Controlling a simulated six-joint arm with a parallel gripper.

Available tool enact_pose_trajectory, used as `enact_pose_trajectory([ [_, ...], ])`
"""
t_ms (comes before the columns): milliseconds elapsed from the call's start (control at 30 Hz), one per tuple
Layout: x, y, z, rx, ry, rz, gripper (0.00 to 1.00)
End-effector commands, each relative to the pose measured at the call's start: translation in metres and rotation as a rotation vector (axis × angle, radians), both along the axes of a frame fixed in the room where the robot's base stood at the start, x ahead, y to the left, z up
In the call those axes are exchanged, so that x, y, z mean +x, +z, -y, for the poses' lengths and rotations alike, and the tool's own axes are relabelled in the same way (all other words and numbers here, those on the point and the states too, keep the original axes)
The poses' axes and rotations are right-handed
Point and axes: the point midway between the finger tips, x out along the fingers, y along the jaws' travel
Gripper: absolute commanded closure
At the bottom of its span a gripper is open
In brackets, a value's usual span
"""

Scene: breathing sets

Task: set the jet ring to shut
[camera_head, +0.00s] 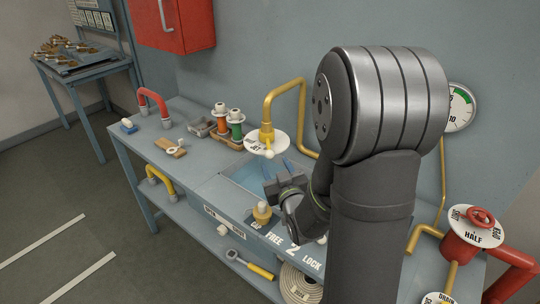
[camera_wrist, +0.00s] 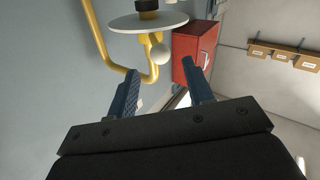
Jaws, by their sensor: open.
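A white dial disc (camera_head: 262,142) with dark lettering sits on a bent yellow pipe (camera_head: 285,91) behind the basin. A small white ball knob (camera_head: 269,154) shows at its front edge. The lettering is too small to read, so I cannot tell for sure that this is the jet ring or where it is set. In the wrist view the disc (camera_wrist: 148,22) and ball knob (camera_wrist: 159,54) lie beyond my fingertips. My gripper (camera_wrist: 160,68) is open and nothing shows between its fingers. In the head view my gripper (camera_head: 274,172) is over the basin, in front of the disc.
A tan knob (camera_head: 261,212) stands on the bench's front edge by lettering for FREE and LOCK. A red valve (camera_head: 480,217) is at right. My arm hides the bench's middle right. A red cabinet (camera_wrist: 196,50) hangs on the wall.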

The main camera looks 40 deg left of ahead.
Motion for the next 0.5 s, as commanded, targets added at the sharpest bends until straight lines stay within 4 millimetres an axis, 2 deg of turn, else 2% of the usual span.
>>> enact_pose_trajectory([
  [200,0.024,0.000,-0.035,0.000,0.002,0.000,0.53],
  [500,0.038,0.000,-0.054,-0.001,0.000,-0.001,0.53],
])
